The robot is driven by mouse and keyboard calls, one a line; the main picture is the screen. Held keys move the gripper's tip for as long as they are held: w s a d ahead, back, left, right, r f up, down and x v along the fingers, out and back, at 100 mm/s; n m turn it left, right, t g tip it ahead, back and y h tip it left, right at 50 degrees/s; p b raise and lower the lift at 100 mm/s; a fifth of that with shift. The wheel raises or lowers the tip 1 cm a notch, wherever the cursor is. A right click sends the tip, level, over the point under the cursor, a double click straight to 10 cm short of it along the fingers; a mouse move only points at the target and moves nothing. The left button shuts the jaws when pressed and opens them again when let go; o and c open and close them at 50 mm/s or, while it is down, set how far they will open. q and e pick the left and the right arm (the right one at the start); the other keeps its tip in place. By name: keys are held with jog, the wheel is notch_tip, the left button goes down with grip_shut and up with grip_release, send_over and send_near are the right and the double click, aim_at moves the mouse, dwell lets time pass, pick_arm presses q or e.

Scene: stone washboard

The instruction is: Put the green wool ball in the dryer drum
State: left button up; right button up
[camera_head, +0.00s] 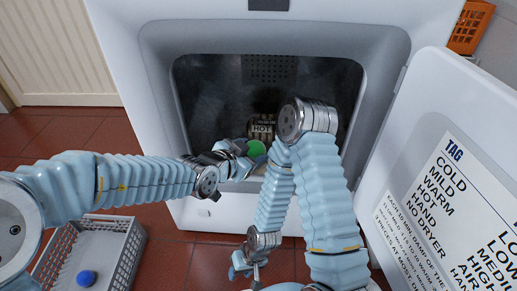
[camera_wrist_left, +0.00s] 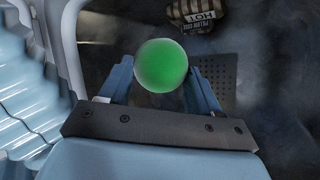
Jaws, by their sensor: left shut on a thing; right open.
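The green wool ball (camera_head: 257,149) is held by my left gripper (camera_head: 243,150) at the mouth of the dryer drum (camera_head: 215,95). In the left wrist view the ball (camera_wrist_left: 161,66) sits between the two fingers of my left gripper (camera_wrist_left: 160,82), with the dark drum interior (camera_wrist_left: 275,110) beyond it. My right gripper (camera_head: 250,272) is low in the head view, in front of the dryer, open and empty. My right arm hides part of the drum opening.
A striped bundle with a HOT label (camera_head: 263,128) lies inside the drum. The open dryer door (camera_head: 420,190) with a printed tag stands at right. A grey basket (camera_head: 118,262) with a blue ball (camera_head: 87,278) is on the red tiled floor at lower left. An orange crate (camera_head: 468,30) is at upper right.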

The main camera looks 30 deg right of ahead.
aim_at(252, 146)
pick_arm(q)
jog(key=w+d+f, duration=0.1)
jog(key=w, duration=0.2)
jog(key=w+d+f, duration=0.1)
jog(key=shift+w+d+f+b, duration=0.3)
jog(key=shift+d+f, duration=0.05)
jog(key=w+f, duration=0.1)
jog(key=w+d+f, duration=0.1)
jog(key=f, duration=0.1)
jog(key=w+d+f+b, duration=0.1)
jog(key=shift+w+d+f, duration=0.1)
jog(key=shift+w+f, duration=0.25)
jog(key=f, duration=0.4)
jog(key=shift+w+d+f+b, duration=0.15)
jog(key=shift+w+d+b, duration=0.1)
jog(key=shift+w+b, duration=0.15)
jog(key=o, duration=1)
jog(key=shift+o, duration=0.2)
